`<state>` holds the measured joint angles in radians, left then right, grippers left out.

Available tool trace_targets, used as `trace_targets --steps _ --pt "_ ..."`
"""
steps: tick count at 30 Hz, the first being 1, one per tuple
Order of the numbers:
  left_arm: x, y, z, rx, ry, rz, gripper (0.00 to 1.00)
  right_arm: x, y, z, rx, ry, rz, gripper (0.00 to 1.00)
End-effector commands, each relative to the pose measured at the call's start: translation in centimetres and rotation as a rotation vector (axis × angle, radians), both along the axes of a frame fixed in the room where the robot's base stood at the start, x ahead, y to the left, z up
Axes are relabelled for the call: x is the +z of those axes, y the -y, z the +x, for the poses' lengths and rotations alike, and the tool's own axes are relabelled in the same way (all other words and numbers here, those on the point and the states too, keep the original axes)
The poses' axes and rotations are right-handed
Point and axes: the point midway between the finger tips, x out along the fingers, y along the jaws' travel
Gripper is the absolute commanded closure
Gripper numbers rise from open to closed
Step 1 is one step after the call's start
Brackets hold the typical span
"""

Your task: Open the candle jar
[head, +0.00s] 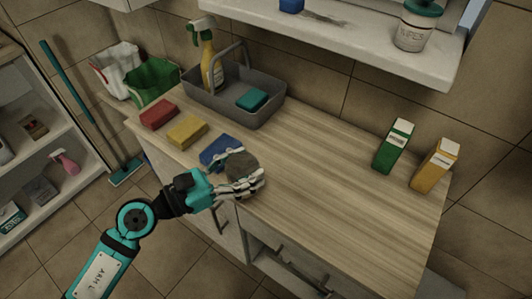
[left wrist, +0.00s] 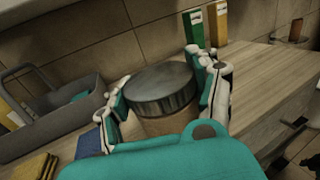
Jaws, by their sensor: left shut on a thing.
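The candle jar (left wrist: 158,126) shows in the left wrist view, with a dark grey round lid (left wrist: 158,88) on top and a tan body below. In the head view the lid (head: 242,166) shows near the counter's front edge, and the body is mostly hidden by my gripper. My left gripper (head: 248,184) is shut on the candle jar. Its fingers sit on both sides of the jar in the left wrist view (left wrist: 165,100). The lid looks seated on the jar. My right gripper is not in view.
A blue sponge (head: 219,152) lies just beside the jar, with yellow (head: 187,131) and red (head: 159,114) sponges further left. A grey caddy (head: 232,104) stands behind. Green (head: 393,146) and yellow (head: 432,166) boxes stand at the right. The wooden counter (head: 330,205) is clear in the middle.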

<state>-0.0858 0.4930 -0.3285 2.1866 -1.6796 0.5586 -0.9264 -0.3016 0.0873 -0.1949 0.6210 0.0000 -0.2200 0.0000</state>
Motion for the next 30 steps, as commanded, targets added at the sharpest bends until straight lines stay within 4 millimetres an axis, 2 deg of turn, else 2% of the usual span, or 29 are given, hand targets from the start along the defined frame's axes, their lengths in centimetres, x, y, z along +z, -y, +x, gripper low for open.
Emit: trace_targets --steps 3,6,15,18,21,30 --pt "0.0 2.0 2.1 0.001 0.003 -0.004 1.00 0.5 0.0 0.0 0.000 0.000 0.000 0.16" --pt "-0.3 3.0 3.2 0.000 0.002 -0.003 1.00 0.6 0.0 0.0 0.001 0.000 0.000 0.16" --pt "-0.6 4.7 4.9 0.001 0.002 -0.003 1.00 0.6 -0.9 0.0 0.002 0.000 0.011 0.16" --pt "-3.2 4.5 4.8 0.002 0.001 -0.001 1.00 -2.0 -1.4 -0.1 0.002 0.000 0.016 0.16" --pt "-4.4 4.5 4.7 0.001 0.001 -0.001 1.00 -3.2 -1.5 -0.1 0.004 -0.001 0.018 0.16" --pt "-4.2 4.5 4.7 0.001 0.000 0.000 1.00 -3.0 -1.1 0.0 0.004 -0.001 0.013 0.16"
